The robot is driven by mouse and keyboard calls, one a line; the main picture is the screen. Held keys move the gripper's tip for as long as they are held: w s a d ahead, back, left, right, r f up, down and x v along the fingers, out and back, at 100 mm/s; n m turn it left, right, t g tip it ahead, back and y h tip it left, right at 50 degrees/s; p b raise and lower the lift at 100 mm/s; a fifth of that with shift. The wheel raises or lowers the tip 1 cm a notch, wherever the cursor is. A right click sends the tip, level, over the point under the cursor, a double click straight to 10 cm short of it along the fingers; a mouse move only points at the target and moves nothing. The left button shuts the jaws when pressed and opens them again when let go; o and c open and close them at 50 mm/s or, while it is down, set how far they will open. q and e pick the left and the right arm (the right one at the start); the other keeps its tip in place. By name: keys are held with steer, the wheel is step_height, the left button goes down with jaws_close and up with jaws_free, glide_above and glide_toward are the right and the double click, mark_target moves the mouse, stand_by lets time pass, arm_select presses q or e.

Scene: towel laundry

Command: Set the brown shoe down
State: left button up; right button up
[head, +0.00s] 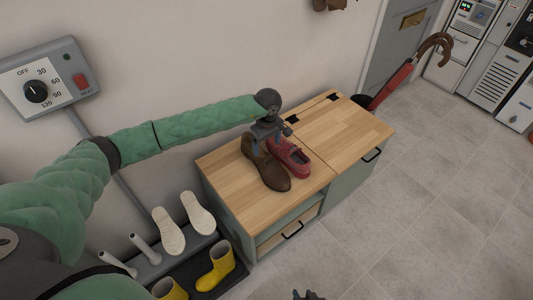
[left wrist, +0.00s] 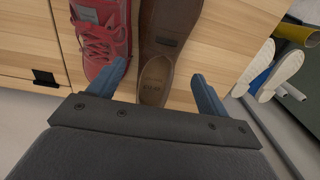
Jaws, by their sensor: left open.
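The brown shoe (head: 268,172) rests sole down on the wooden top of the bench (head: 225,190), toe toward the front edge. It also shows in the left wrist view (left wrist: 168,42), heel nearest the camera. My left gripper (head: 264,140) is above the heel end; in the left wrist view its two fingers (left wrist: 160,88) stand apart, one on each side of the heel, with gaps visible. The gripper hides part of the heel in the head view. My right gripper (head: 308,295) shows only as a dark tip at the bottom edge.
A red shoe (head: 290,158) lies right beside the brown one on the bench. Pale slippers (head: 198,212) hang on a rack at left, with yellow boots (head: 216,266) below. A red umbrella (head: 395,85) stands behind the bench. The bench's right half is clear.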

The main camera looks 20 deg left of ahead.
arm_select(q)
steer(key=shift+r, duration=1.7)
